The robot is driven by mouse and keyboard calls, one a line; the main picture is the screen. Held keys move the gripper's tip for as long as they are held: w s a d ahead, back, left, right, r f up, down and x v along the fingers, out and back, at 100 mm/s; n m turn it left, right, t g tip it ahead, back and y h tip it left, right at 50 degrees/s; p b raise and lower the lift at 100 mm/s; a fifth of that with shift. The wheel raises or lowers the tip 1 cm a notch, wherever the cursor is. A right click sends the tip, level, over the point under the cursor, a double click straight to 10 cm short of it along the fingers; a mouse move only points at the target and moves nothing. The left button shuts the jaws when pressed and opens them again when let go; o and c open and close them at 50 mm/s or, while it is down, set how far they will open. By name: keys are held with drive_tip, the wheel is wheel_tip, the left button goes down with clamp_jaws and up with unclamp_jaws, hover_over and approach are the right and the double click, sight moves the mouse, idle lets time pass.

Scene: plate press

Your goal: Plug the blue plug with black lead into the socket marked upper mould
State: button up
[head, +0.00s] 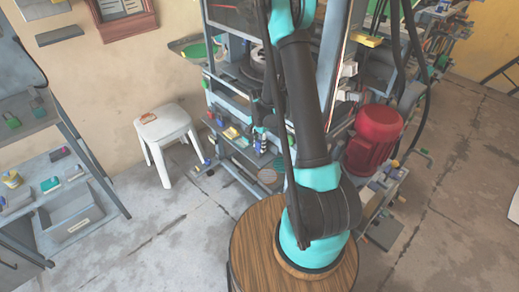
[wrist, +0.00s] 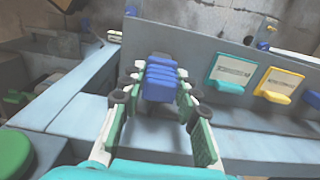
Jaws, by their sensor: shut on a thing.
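In the wrist view my gripper (wrist: 160,90) is shut on a blue plug (wrist: 160,78), one finger on each side. The plug has a ribbed blue body; its black lead cannot be made out. Ahead and to the right, a grey panel (wrist: 195,58) carries a teal-framed socket cover (wrist: 232,72) and a yellow-framed one (wrist: 280,84), each with a pale label. The lettering is too small to read, so I cannot tell which is upper mould. The plug is apart from both covers. In the head view my arm reaches to the press (head: 225,95); the gripper is not clear there.
A pale blue-grey frame bar (wrist: 75,110) runs along the left in the wrist view, with a green round part (wrist: 10,155) near the corner. A red motor (head: 375,135) stands right of my arm. A white stool (head: 167,130) and shelf cart (head: 55,190) stand left.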

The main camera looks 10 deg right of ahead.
drive_tip(key=shift+c, duration=0.8)
drive_tip(key=shift+r, duration=0.15)
drive_tip(key=shift+r, duration=3.05)
